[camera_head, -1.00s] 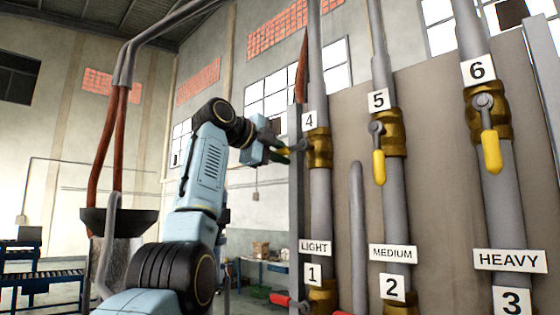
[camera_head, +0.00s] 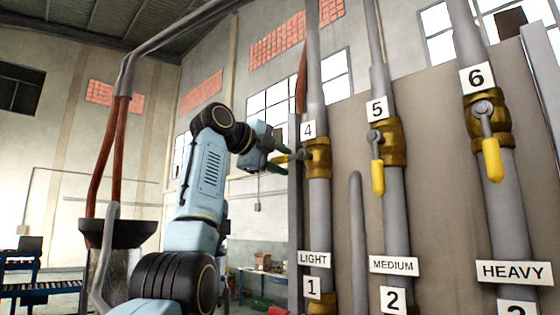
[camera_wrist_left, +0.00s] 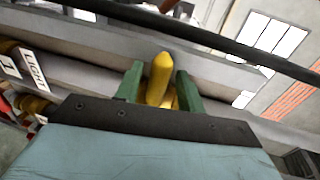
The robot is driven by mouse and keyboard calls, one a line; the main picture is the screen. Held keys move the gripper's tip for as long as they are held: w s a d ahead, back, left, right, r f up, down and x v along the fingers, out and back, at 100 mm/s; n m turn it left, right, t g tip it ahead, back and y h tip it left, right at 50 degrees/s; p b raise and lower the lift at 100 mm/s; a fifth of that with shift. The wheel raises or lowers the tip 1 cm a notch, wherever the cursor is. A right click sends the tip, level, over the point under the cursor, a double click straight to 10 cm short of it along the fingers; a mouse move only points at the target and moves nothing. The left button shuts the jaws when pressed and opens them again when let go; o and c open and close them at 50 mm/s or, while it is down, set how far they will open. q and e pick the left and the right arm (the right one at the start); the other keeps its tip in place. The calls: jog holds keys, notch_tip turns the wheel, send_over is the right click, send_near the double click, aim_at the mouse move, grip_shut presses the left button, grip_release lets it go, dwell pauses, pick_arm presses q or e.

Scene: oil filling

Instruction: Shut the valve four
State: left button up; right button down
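Valve four is a brass valve (camera_head: 318,158) on the left grey pipe, below the number 4 label. Its yellow handle (camera_head: 281,159) points left, roughly crosswise to the pipe. My left gripper (camera_head: 277,157) is at this handle, with one green finger above it and one below. In the left wrist view the handle's yellow end (camera_wrist_left: 160,78) stands between the two green fingers (camera_wrist_left: 160,84), with narrow gaps on both sides. The fingers are open around it. My right gripper is not in view.
Valve five (camera_head: 388,143) and valve six (camera_head: 488,118) are to the right, with yellow handles hanging down. Labels LIGHT (camera_head: 314,259), MEDIUM (camera_head: 393,265) and HEAVY (camera_head: 514,272) sit lower on the pipes. A grey upright post (camera_head: 295,210) stands just left of valve four's pipe.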

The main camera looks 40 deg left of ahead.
pick_arm(q)
jog(key=shift+s+a, duration=0.1)
jog(key=shift+s, duration=0.35)
jog(key=s+r+b, duration=0.2)
jog(key=s+b, duration=0.1)
jog(key=s, duration=0.9)
jog(key=shift+r, duration=0.3)
